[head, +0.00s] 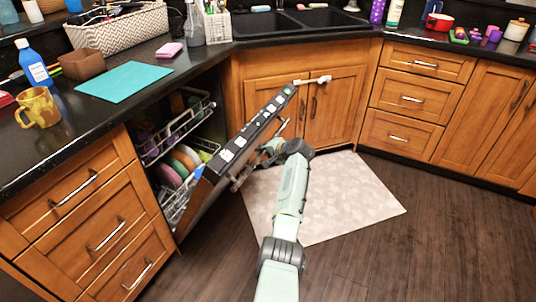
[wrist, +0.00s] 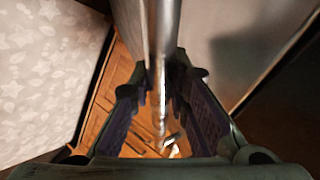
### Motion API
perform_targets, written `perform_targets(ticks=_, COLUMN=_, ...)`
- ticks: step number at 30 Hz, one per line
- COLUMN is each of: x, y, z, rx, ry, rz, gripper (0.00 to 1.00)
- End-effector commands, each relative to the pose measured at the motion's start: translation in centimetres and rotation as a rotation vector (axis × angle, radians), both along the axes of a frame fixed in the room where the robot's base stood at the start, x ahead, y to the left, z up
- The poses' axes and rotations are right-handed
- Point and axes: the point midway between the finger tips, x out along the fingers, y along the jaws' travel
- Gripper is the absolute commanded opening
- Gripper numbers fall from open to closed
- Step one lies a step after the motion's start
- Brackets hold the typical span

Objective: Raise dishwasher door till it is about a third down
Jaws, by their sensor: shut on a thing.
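The dishwasher door (head: 212,190) stands partly open in the head view, tilted outward from the cabinet, with its dark control strip (head: 250,130) along the upper edge. My gripper (head: 268,154) is at the outer side of the door, below the strip, partly hidden by my arm. In the wrist view my gripper (wrist: 160,125) has its two fingers on either side of a shiny metal bar, the door handle (wrist: 158,45), and is shut on it. The dishwasher racks (head: 178,165) with plates show behind the door.
A pale mat (head: 345,200) lies on the dark wood floor beside the door. Sink cabinet doors (head: 330,105) stand close behind the door's far end. The counter (head: 75,115) holds a yellow mug (head: 37,107) and a teal mat (head: 123,82). The floor at right is clear.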

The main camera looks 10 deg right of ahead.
Motion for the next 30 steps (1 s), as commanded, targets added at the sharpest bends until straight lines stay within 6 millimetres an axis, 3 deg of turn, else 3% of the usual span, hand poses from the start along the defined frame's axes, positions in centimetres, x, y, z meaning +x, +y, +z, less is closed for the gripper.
perform_targets(ticks=8, x=0.07, y=0.04, z=0.09, rx=0.003, ry=-0.003, rz=-0.002, gripper=0.00)
perform_targets(ticks=9, x=0.08, y=0.04, z=0.09, rx=0.003, ry=-0.003, rz=-0.002, gripper=0.18)
perform_targets(ticks=18, x=0.03, y=-0.02, z=0.03, rx=0.001, ry=-0.001, rz=-0.002, gripper=0.37)
perform_targets(ticks=30, x=-0.40, y=-0.35, z=0.32, rx=0.001, ry=-0.003, rz=-0.002, gripper=0.37)
